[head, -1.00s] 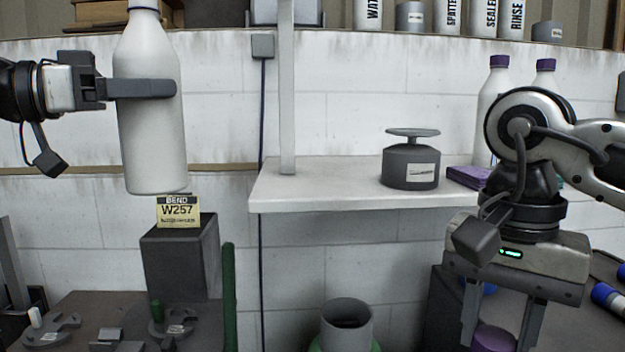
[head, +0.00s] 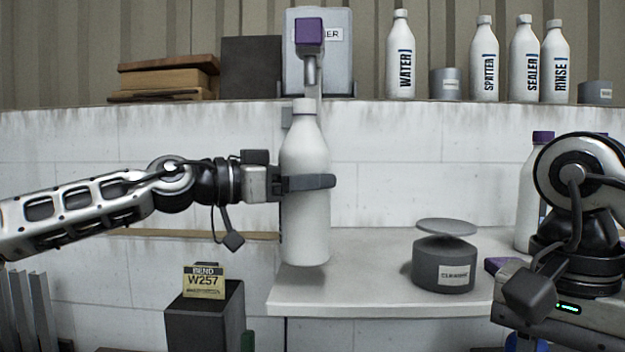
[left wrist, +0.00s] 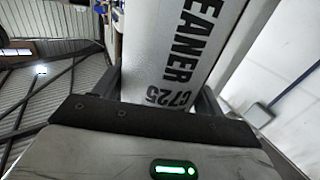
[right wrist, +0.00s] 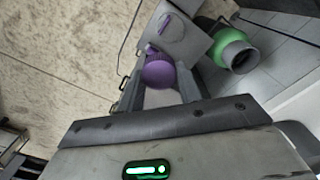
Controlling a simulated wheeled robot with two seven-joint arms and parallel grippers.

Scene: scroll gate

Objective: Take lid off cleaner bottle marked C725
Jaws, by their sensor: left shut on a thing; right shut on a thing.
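The white cleaner bottle (head: 306,215) is upright in my left gripper (head: 308,183), which is shut around its body. In the left wrist view the bottle (left wrist: 185,50) shows the printed letters "EANER" and "C725". Its top in the head view is a narrow white neck with no purple lid on it. My right gripper (right wrist: 160,88) is shut on a round purple lid (right wrist: 158,72), seen in the right wrist view. In the head view the right fingers are below the picture edge. The bottle's base is over the shelf's left end; I cannot tell whether it touches.
The white shelf (head: 370,285) carries a dark grey round container (head: 443,265) with a tilted disc above it. A purple-capped bottle (head: 531,200) stands behind my right arm. A grey post with a purple block (head: 309,33) rises behind the bottle. A BEND W257 sign (head: 204,283) stands lower left.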

